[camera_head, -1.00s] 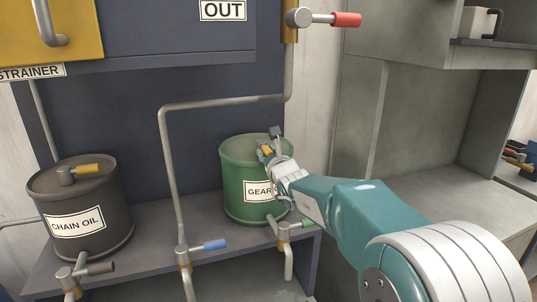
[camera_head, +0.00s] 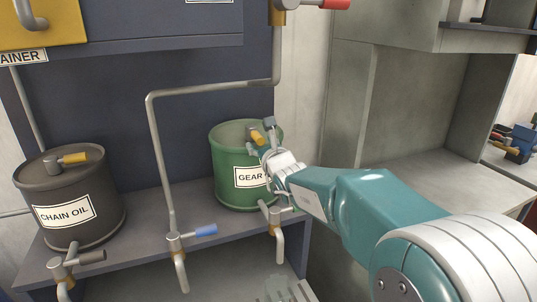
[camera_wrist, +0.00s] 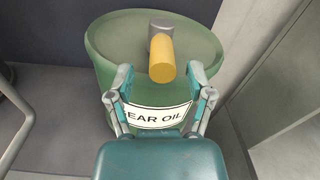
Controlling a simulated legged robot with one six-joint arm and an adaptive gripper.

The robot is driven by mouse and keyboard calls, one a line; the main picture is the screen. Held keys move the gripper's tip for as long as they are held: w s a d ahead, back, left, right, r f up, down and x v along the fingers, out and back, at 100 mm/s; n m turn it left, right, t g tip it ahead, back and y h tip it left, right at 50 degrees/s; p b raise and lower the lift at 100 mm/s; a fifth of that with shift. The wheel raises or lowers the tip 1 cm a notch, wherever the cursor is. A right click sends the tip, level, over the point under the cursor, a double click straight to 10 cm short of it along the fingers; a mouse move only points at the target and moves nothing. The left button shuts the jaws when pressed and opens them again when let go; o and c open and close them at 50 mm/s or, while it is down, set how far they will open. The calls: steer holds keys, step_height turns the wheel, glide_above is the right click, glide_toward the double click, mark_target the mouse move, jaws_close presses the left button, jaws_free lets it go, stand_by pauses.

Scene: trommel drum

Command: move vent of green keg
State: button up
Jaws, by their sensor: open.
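The green keg (camera_head: 228,165), labelled GEAR OIL, stands at the right end of the shelf. Its vent is a grey post with a yellow handle (camera_head: 257,136) on the lid. In the wrist view the yellow handle (camera_wrist: 162,62) points toward me and slightly down, over the near rim. My gripper (camera_head: 264,138) is open and empty at the keg's near right side. In the wrist view its fingers (camera_wrist: 161,82) are spread left and right of the handle, below its end, with gaps on both sides. The keg's label shows between them.
A dark CHAIN OIL keg (camera_head: 95,200) with its own yellow-handled vent stands at left. A grey pipe (camera_head: 158,150) with a blue-handled valve (camera_head: 204,230) rises between the kegs. The green keg's tap (camera_head: 276,222) is just below my gripper. A grey cabinet (camera_head: 400,120) stands at right.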

steer(key=v, duration=0.8)
steer(key=shift+s, duration=0.2)
steer(key=s+f+n+g+y, duration=0.3)
steer(key=s+n+g, duration=0.6)
steer(key=s+n, duration=1.1)
steer(key=s+d+f+n+g+h, duration=0.1)
steer(key=s+d+f+n+h, duration=0.3)
steer(key=d, duration=0.4)
steer(key=s+d+f+n+g+h, duration=0.1)
steer(key=s+d+f+n+h, duration=0.3)
steer(key=s+d, duration=0.3)
steer(key=shift+d+f+n+h, duration=0.3)
steer(key=shift+d+n+h, duration=0.1)
steer(key=shift+n+h, duration=0.4)
